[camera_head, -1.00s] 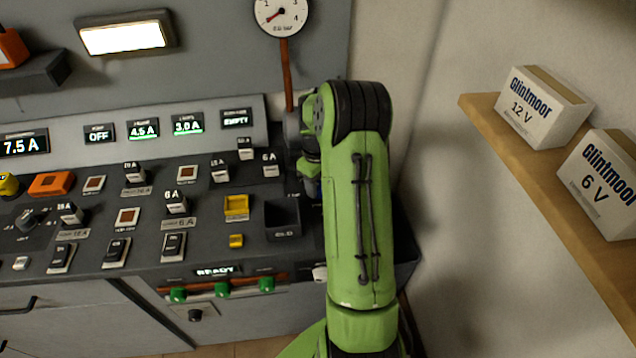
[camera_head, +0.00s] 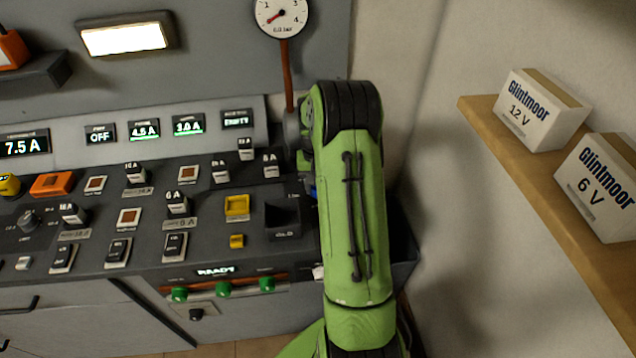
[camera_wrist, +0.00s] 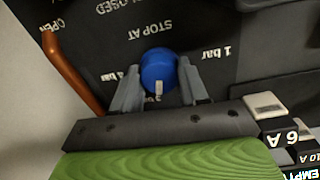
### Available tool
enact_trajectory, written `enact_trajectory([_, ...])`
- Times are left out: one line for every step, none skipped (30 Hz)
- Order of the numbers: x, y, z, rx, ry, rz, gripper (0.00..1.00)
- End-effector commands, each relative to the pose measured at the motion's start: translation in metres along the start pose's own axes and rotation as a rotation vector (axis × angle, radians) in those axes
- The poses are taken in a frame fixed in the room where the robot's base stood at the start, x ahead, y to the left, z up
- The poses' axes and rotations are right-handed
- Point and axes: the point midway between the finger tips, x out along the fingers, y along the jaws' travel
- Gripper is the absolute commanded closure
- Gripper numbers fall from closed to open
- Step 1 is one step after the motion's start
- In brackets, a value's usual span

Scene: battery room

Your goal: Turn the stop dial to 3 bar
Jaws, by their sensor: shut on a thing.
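The stop dial is a round blue knob (camera_wrist: 158,66) with a white pointer mark, seen upside down in the wrist view. The mark points toward the bottom of the picture, near a partly hidden label that seems to read 3. "STOP AT" is printed above the knob and "1 bar" to its right. Another bar label on the left is partly covered by a finger. My gripper (camera_wrist: 159,72) is shut on the knob, one grey finger on each side. In the head view my green arm hides the knob and gripper.
A pressure gauge (camera_head: 282,13) stands on a red-brown pipe (camera_head: 288,75) above, its needle toward the low end. The console (camera_head: 100,265) with switches lies left of my arm. A wooden shelf (camera_head: 545,175) with two boxes is at the right.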

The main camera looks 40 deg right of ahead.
Motion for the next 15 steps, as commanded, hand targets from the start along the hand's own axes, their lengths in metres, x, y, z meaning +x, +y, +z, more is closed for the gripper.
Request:
enact_trajectory([-0.0013,0.0001,-0.0012,0.032,0.003,0.0,0.87])
enact_trajectory([-0.0013,0.0001,-0.0012,0.053,0.003,0.0,0.87])
enact_trajectory([-0.0013,0.0001,-0.0012,0.079,0.002,0.0,0.87])
enact_trajectory([-0.0013,0.0001,-0.0013,0.096,0.002,0.0,0.87])
enact_trajectory([-0.0013,0.0001,-0.0013,0.114,0.001,0.0,0.87])
enact_trajectory([-0.0013,0.0001,-0.0013,0.134,0.001,0.0,0.87])
enact_trajectory([-0.0013,0.0001,-0.0013,0.149,0.0,0.0,0.87])
enact_trajectory([-0.0013,0.0001,-0.0014,0.162,0.0,0.0,0.87])
enact_trajectory([-0.0013,0.0001,-0.0014,0.178,-0.001,0.0,0.87])
enact_trajectory([-0.0013,0.0001,-0.0014,0.188,-0.001,0.0,0.87])
enact_trajectory([-0.0013,0.0001,-0.0014,0.199,-0.001,0.0,0.87])
enact_trajectory([-0.0013,0.0001,-0.0014,0.209,-0.001,0.0,0.87])
enact_trajectory([-0.0013,0.0001,-0.0015,0.216,-0.002,0.0,0.87])
enact_trajectory([-0.0013,0.0001,-0.0015,0.223,-0.002,0.0,0.87])
enact_trajectory([-0.0013,0.0002,-0.0015,0.231,-0.002,0.0,0.87])
